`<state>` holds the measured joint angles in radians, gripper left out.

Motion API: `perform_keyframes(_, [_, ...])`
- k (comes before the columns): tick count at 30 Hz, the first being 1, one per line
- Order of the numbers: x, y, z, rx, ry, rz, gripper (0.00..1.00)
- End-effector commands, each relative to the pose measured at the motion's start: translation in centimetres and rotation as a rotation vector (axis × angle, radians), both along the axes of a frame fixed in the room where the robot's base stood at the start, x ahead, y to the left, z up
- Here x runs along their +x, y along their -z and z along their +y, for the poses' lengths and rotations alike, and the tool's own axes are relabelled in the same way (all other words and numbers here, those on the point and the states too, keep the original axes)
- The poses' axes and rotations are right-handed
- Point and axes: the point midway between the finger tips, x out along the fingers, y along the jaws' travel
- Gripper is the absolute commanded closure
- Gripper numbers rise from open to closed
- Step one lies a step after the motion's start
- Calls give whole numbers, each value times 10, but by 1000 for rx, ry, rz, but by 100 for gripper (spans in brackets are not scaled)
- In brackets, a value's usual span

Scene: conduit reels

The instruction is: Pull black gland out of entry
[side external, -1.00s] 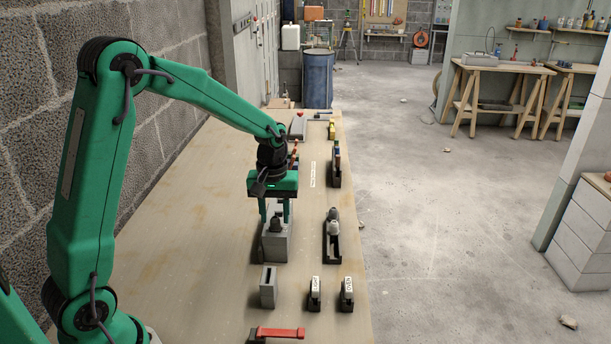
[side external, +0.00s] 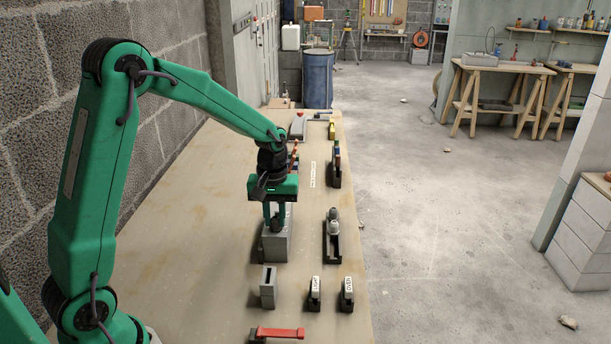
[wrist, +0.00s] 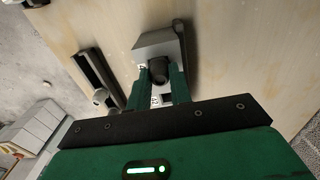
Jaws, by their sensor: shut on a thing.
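The black gland (side external: 275,225) sits at the grey box (side external: 276,246) on the table. In the wrist view the dark round gland (wrist: 159,71) stands in front of the grey box (wrist: 160,44), between the two green fingers. My gripper (side external: 275,224) points down at the box and is shut on the gland; it also shows in the wrist view (wrist: 160,78). The entry itself is hidden behind the gland and fingers, so I cannot tell how deep the gland sits.
A black rack (side external: 332,240) with light grey fittings stands to the right. A grey slotted block (side external: 268,287) and two labelled black holders (side external: 315,293) (side external: 347,294) stand nearer. A red-handled tool (side external: 280,333) lies at the near edge. The table (side external: 180,280) left of the box is clear.

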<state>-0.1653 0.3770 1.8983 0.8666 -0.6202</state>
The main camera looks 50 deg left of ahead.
Motion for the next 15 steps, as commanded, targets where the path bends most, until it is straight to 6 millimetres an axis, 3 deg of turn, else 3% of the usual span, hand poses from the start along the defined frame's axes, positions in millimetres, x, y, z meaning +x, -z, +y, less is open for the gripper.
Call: perform_keyframes(15, [0,-7,0,0,0,-1,100])
